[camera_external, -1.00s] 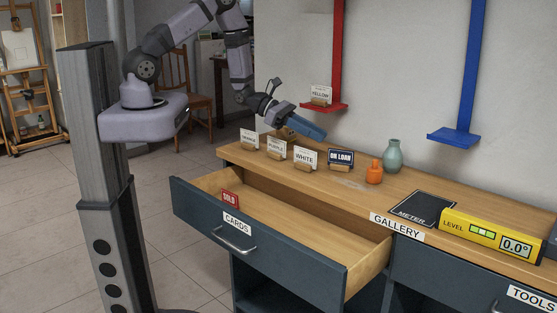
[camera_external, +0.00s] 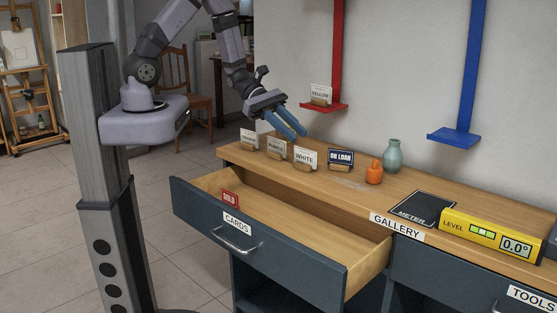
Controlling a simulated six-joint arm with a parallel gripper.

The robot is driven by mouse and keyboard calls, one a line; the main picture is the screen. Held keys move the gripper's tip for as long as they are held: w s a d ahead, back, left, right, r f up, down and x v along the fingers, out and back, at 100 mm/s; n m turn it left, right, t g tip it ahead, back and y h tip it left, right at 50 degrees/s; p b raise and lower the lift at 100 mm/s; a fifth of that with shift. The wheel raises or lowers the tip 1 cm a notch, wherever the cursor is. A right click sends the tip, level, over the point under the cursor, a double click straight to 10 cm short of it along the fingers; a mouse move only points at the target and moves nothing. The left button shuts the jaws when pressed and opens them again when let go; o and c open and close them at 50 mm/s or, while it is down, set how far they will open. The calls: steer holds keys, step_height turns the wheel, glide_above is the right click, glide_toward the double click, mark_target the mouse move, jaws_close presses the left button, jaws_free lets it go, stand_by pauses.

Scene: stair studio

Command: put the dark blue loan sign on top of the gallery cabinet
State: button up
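The dark blue loan sign (camera_external: 341,157), lettered "ON LOAN", stands upright in a small wooden holder on the wooden top of the gallery cabinet (camera_external: 352,187). It is at the right end of a row of cards, left of an orange vase. My gripper (camera_external: 297,132) hangs above the row, to the left of and higher than the loan sign. Its two blue fingers are apart with nothing seen between them.
White cards for orange (camera_external: 249,138), purple (camera_external: 277,147) and white (camera_external: 305,158) stand on the top. The cards drawer (camera_external: 290,228) is pulled out, with a red sold sign (camera_external: 230,200) inside. Orange (camera_external: 374,172) and green (camera_external: 392,154) vases stand right. A yellow card (camera_external: 320,94) sits on the red shelf.

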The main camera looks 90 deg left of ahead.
steer(key=s+d+m+g, duration=0.8)
steer(key=s+m, duration=0.4)
steer(key=s, duration=0.2)
steer(key=s+a+r+m+g+y, duration=0.1)
steer(key=s+a+m+y, duration=0.3)
steer(key=a+m+y, duration=0.4)
steer(key=shift+s+r+m+y, duration=0.35)
steer(key=shift+m+y, duration=0.15)
steer(key=shift+m, duration=2.2)
